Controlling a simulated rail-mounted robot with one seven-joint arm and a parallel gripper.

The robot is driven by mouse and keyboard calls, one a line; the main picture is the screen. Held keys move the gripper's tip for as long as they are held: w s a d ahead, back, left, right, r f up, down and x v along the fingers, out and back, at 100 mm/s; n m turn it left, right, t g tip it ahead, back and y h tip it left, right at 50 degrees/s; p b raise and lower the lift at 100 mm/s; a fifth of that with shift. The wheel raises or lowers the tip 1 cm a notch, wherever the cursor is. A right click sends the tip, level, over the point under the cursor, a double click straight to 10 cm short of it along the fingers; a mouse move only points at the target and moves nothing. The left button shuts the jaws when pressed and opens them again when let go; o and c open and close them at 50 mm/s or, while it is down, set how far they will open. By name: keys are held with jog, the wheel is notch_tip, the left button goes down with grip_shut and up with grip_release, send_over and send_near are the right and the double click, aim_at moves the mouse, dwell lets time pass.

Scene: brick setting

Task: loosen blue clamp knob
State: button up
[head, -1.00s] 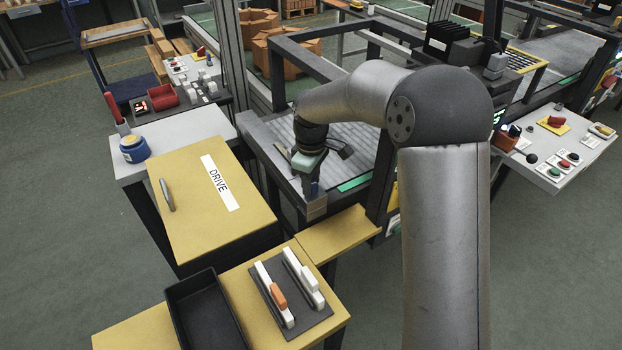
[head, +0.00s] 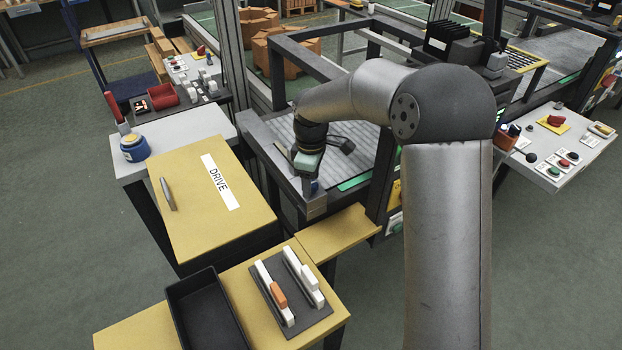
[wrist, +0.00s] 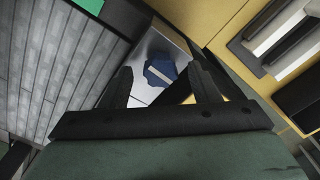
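The blue clamp knob (wrist: 156,78) shows in the wrist view, with a pale bar across its face. It sits on a light grey metal surface (wrist: 146,46). My gripper (wrist: 160,68) is open, with one dark finger on either side of the knob in the picture. I see no contact, and the gap in depth between fingertips and knob is hard to judge. In the head view, my gripper (head: 308,166) points down over the near corner of the framed machine. A small blue part, likely the knob (head: 314,186), shows just below it.
The slatted grey bed (head: 350,135) lies inside a dark frame (head: 270,165) around my gripper. A yellow ledge (head: 335,234) and the yellow DRIVE cover (head: 195,225) are close by. A black tray (head: 207,310) and white-handled parts on a dark plate (head: 262,287) stand in front.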

notch_tip(320, 180, up, 17)
jog(key=shift+r+b, duration=0.2)
jog(key=shift+b, duration=0.1)
dwell(0.4)
